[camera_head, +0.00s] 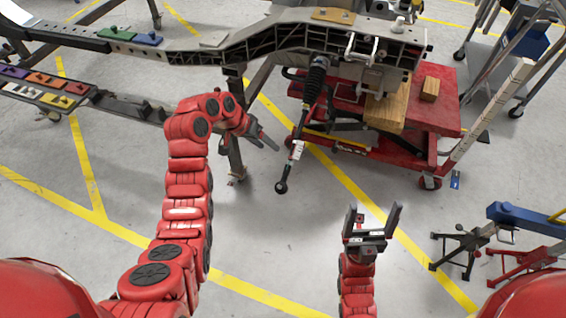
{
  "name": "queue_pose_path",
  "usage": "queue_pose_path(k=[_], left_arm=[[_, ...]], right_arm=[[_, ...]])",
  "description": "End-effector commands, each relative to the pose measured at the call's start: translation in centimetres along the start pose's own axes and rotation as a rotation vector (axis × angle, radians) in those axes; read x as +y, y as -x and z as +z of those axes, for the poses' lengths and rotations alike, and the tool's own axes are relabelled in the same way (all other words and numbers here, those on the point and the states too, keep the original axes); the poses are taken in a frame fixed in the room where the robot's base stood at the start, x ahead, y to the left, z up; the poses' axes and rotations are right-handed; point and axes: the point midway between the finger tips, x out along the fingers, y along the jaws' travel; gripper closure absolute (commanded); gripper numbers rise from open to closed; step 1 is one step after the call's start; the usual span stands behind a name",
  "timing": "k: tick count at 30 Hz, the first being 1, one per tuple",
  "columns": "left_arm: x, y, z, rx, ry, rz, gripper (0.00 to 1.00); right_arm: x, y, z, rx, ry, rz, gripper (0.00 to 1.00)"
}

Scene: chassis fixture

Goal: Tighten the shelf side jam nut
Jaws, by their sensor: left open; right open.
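A steering-type rod (297,150) with a black ribbed boot (316,80) hangs down from the grey chassis frame (270,42). It ends in a dark ring end (281,187) at the bottom. A small light section shows partway down the rod; the jam nut is too small to tell apart for sure. My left gripper (270,140) is open and empty, just left of the rod and apart from it, its fingers pointing right and down. My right gripper (373,212) is open and empty, fingers upward, over the floor right of and below the rod's end.
A red cart (440,105) with wooden blocks (385,112) stands under the frame's right end. A shelf (88,98) with coloured pieces is at left. Stands (465,245) and a blue-topped jack (520,218) are at lower right. The floor between my arms is clear.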

Motion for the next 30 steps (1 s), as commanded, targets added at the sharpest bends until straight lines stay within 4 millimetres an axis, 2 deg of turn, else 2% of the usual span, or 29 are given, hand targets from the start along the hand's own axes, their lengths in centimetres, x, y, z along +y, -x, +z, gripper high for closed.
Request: queue_pose_path(k=[3, 9, 15, 21, 30], left_arm=[[0.2, -3.0, 0.1, -0.008, 0.002, 0.004, 0.39], [0.2, -7.7, 0.1, -0.006, 0.002, 0.003, 0.39], [0.1, -11.0, 0.0, -0.001, 0.003, 0.003, 0.39], [0.0, -12.7, 0.0, 0.0, 0.003, 0.002, 0.39], [0.0, -13.2, 0.0, 0.001, 0.003, 0.001, 0.39]], right_arm=[[0.0, -0.2, 0.0, 0.001, 0.0, 0.0, 0.16], [0.0, -0.2, -0.1, 0.001, 0.0, 0.0, 0.16], [0.0, -0.2, 0.0, 0.001, 0.0, 0.0, 0.16], [0.0, -0.1, 0.0, 0.001, 0.0, 0.0, 0.16], [0.0, -0.1, 0.0, 0.001, 0.0, 0.0, 0.16]])
